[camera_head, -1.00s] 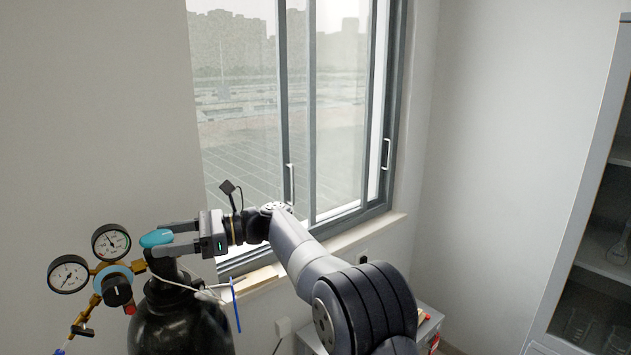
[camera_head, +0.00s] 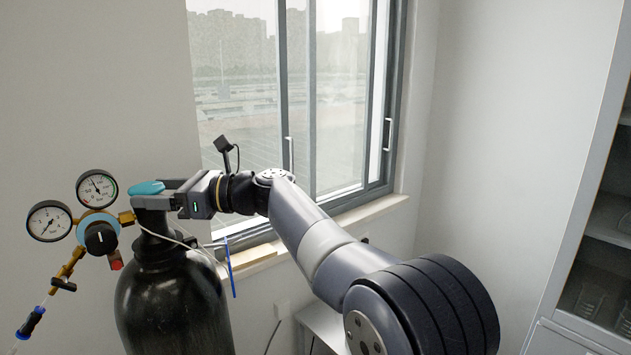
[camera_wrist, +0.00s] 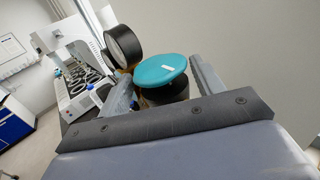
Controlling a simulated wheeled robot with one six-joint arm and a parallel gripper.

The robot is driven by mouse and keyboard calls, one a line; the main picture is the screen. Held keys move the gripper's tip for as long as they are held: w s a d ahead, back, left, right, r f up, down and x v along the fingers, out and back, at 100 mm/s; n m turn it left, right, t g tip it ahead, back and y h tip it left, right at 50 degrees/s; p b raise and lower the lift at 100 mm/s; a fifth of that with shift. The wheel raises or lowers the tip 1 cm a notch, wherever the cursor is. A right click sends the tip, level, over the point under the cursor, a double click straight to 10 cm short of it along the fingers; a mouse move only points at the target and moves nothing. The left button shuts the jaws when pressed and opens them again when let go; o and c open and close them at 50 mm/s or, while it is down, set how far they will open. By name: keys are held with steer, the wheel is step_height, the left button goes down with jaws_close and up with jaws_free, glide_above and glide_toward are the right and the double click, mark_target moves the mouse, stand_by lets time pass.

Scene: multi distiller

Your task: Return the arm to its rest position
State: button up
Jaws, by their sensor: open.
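The black gas cylinder (camera_head: 172,305) stands upright at the lower left in the head view. A teal handwheel (camera_head: 148,188) sits on its top valve; it also shows in the middle of the wrist view (camera_wrist: 160,70). My gripper (camera_head: 158,196) is open at the cylinder's top, reaching in from the right. In the wrist view its two fingers (camera_wrist: 163,88) lie on either side of the handwheel and its dark stem. Whether either finger touches the handwheel cannot be told. My arm stretches out from the lower right.
A regulator with two round gauges (camera_head: 97,187) is attached left of the valve, close to my fingers. A window (camera_head: 285,110) with a sill is behind my arm. A glass-door cabinet (camera_head: 590,270) stands at the right. The wall between window and cabinet is bare.

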steer(key=shift+s+f+m+t+b, duration=0.15)
steer(key=shift+m+t+b, duration=0.25)
steer(key=shift+t+b, duration=0.2)
steer(key=shift+s+f+m+t+b, duration=0.1)
steer(key=shift+m+t+b, duration=0.3)
steer(key=shift+t+b, duration=0.2)
steer(key=shift+r+m+t+h+b, duration=0.2)
steer(key=shift+m+t+h+b, duration=0.1)
steer(key=shift+m+t+b, duration=0.5)
steer(key=shift+t, duration=0.3)
